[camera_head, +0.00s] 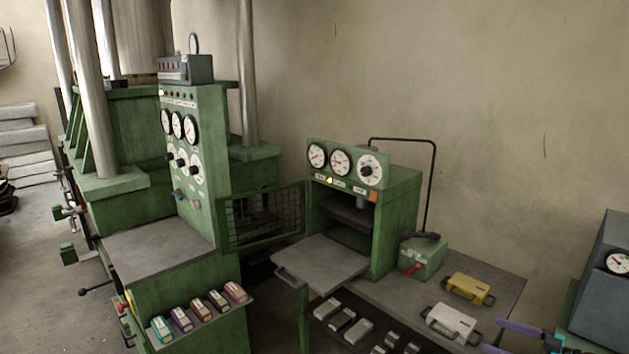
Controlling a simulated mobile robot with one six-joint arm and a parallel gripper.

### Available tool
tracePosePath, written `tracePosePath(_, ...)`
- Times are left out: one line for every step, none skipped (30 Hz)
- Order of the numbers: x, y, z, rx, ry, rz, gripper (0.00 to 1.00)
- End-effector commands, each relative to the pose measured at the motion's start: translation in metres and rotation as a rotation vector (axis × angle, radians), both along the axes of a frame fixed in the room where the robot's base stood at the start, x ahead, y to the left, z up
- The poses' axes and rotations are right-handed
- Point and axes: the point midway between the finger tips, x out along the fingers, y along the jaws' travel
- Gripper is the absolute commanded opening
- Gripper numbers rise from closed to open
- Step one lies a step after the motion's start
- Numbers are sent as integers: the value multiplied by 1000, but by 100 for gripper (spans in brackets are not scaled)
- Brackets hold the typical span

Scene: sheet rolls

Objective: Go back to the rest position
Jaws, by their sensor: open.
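My gripper (493,335) shows at the bottom right edge as two purple fingers pointing left. The fingers are apart, with nothing seen between them. The rest of my arm is cut off by the frame. The gripper appears just right of a pale grey handled plate (450,323) on the grey bench (505,285). Whether it touches the bench cannot be told.
A small green press (395,220) with gauges has its mesh door (262,218) open and a grey shelf (335,262) in front. A yellow handled plate (468,288) lies nearby. A large green press (200,130) stands left, a blue-grey gauge box (605,285) right.

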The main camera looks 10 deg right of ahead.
Motion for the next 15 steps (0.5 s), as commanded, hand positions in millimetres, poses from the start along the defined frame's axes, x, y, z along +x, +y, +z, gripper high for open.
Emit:
tracePosePath(6, 7, -4, 3, 1, 13, 89)
tracePosePath(9, 10, -6, 5, 2, 19, 89)
tracePosePath(13, 15, -8, 8, 4, 29, 89)
tracePosePath(16, 19, -11, 10, 4, 36, 89)
tracePosePath(19, 23, -13, 12, 5, 44, 89)
tracePosePath(24, 30, -17, 16, 7, 56, 89)
tracePosePath(28, 35, -19, 18, 9, 65, 89)
tracePosePath(32, 41, -22, 21, 11, 76, 89)
tracePosePath(38, 49, -27, 26, 13, 91, 89)
tracePosePath(43, 57, -31, 30, 16, 104, 89)
tracePosePath(48, 65, -35, 35, 18, 119, 89)
tracePosePath(55, 78, -42, 42, 22, 138, 89)
tracePosePath(60, 87, -46, 47, 24, 153, 89)
tracePosePath(64, 96, -51, 52, 28, 167, 89)
tracePosePath(70, 109, -57, 57, 33, 187, 89)
